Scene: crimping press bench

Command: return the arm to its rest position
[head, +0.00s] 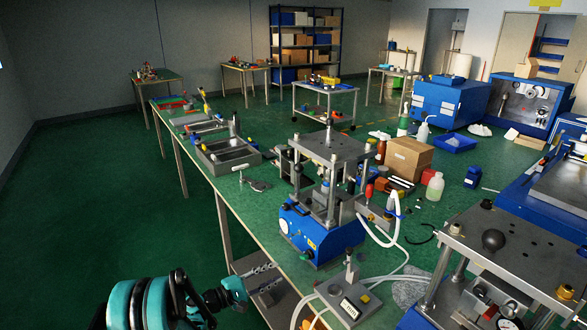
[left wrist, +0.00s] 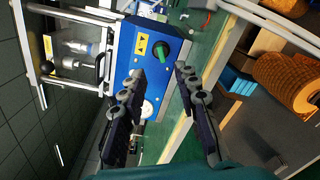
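My left arm (head: 138,304), teal and black, comes in at the bottom left of the head view. It is low, beside the front edge of the green bench (head: 228,188). My left gripper (head: 276,274) points right, toward the bench's side below the blue press (head: 322,232). In the left wrist view the gripper (left wrist: 160,72) has its two dark fingers well apart, with nothing between them. The press's blue body (left wrist: 130,62), with a green knob and yellow label, shows beyond the fingertips. My right gripper is in neither view.
Hoses run beside the press. Orange rolls (left wrist: 286,82) lie at the right of the wrist view. The floor left of the bench is clear.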

